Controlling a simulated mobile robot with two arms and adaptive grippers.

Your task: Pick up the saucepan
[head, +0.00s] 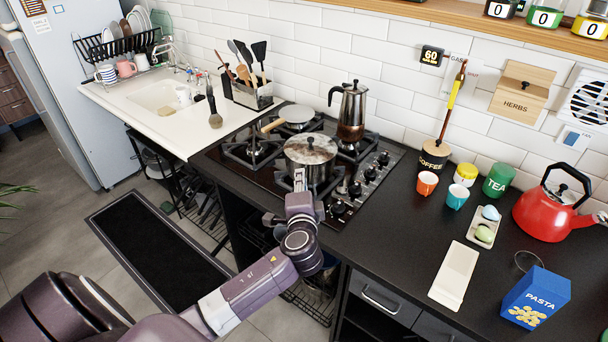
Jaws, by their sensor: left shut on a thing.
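The saucepan (310,154) is a steel pot with a lid and a dark knob on top. It is at the front middle of the black gas hob (268,178). My left gripper (299,182) reaches in from the front and is shut at the near side of the saucepan. The pan's handle is hidden behind the gripper and wrist. I cannot tell whether the pan rests on the grate or is just above it. My right gripper does not show.
A moka pot (351,112) stands behind on the right of the hob, and a small pan (297,114) with a wooden handle at the back. Cups (427,183), a red kettle (545,212) and a pasta box (535,298) stand on the right counter. The sink (160,97) is left.

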